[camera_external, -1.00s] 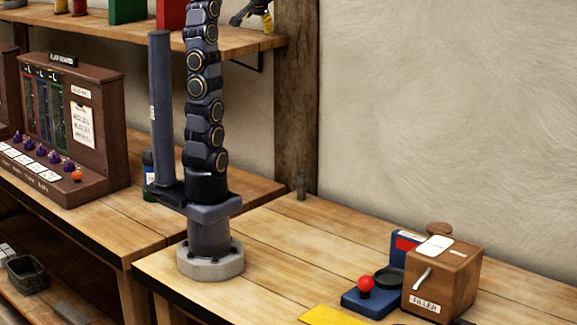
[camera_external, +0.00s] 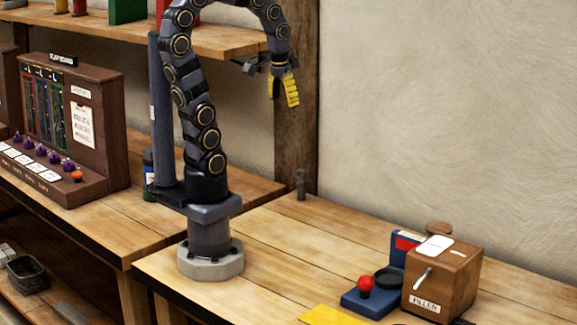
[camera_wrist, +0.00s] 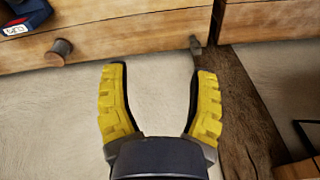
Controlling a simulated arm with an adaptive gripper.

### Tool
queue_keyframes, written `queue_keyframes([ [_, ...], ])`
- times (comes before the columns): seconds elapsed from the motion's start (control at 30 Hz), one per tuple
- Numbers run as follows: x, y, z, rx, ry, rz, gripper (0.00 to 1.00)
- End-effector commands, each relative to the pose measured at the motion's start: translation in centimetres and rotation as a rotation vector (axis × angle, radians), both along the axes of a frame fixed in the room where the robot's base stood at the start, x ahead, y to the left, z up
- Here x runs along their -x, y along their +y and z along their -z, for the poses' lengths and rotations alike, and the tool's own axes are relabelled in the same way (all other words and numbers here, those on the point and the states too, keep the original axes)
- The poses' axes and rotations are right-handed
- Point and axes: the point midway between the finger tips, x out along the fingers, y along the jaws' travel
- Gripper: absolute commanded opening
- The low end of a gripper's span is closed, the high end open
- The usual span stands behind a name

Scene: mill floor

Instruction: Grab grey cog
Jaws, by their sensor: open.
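I cannot make out a grey cog in either view. A small grey upright piece (camera_external: 300,185) stands at the back edge of the bench by the wooden post; its shape is too small to tell. It also shows in the wrist view (camera_wrist: 195,44), beyond my fingertips. My gripper (camera_external: 283,92) has yellow fingers and hangs pointing down, well above the bench's back part. In the wrist view my gripper (camera_wrist: 161,72) is open and empty, with pale wall between its fingers.
A wooden filler box (camera_external: 442,282) and a blue device with a red knob (camera_external: 366,287) stand at the bench's right. A yellow sheet (camera_external: 335,315) lies at the front. A shelf (camera_external: 225,43) and wooden post (camera_external: 298,130) are behind. The bench middle is clear.

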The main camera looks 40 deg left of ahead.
Motion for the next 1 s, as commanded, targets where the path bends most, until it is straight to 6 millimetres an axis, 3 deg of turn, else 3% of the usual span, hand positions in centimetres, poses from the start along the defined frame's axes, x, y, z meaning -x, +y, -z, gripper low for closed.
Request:
queue_keyframes([
  [0.1,3.2,0.7,1.1,-0.002,0.071,-0.054,0.59],
  [0.5,12.5,1.6,4.0,0.013,0.289,-0.23,0.59],
  [0.77,9.1,1.7,4.1,0.015,0.282,-0.073,0.59],
  [1.0,4.9,2.0,4.7,0.018,0.264,0.116,0.59],
])
